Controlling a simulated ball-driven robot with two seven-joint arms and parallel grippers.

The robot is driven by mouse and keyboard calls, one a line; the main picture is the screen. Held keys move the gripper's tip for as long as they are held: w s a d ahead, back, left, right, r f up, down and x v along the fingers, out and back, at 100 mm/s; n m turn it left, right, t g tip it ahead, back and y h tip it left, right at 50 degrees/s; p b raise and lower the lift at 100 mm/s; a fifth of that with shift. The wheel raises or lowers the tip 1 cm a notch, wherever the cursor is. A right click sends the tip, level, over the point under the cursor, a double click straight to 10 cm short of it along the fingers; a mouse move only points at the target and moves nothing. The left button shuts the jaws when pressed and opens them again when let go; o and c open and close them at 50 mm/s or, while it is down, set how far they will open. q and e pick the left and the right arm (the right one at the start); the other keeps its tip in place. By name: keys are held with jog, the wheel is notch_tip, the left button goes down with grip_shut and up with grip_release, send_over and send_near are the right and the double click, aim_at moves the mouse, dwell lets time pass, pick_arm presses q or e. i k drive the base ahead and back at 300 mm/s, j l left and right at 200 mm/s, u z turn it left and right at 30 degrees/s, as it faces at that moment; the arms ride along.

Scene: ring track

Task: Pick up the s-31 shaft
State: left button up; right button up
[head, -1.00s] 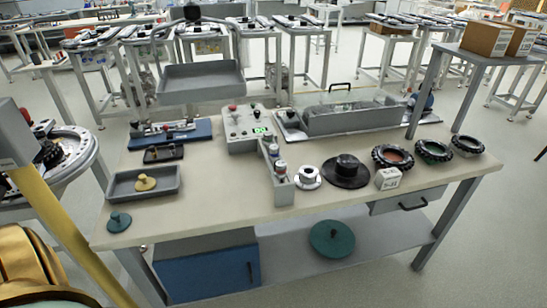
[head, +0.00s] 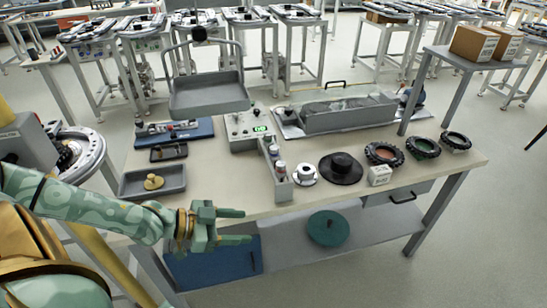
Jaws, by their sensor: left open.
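I cannot tell which part is the s-31 shaft. A yellow knobbed part (head: 153,182) lies in a grey tray on the table's left side. A white flanged part (head: 305,174) and a black disc with a raised hub (head: 341,167) stand near the table's front middle. Beside the disc is a small white label block (head: 379,176), its text too small to read surely. A teal disc with a peg (head: 328,228) lies on the lower shelf. My left gripper (head: 246,225) is open and empty at the table's front edge, fingers pointing right. My right gripper is not in view.
Three dark rings, one of them the rust-centred ring (head: 384,153), lie at the table's right. The front right tabletop is mostly clear.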

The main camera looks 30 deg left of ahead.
aim_at(274, 155)
jog(key=i+j, duration=0.35)
jog(key=j, duration=0.15)
jog(key=i+j, duration=0.4)
jog(key=j, duration=0.1)
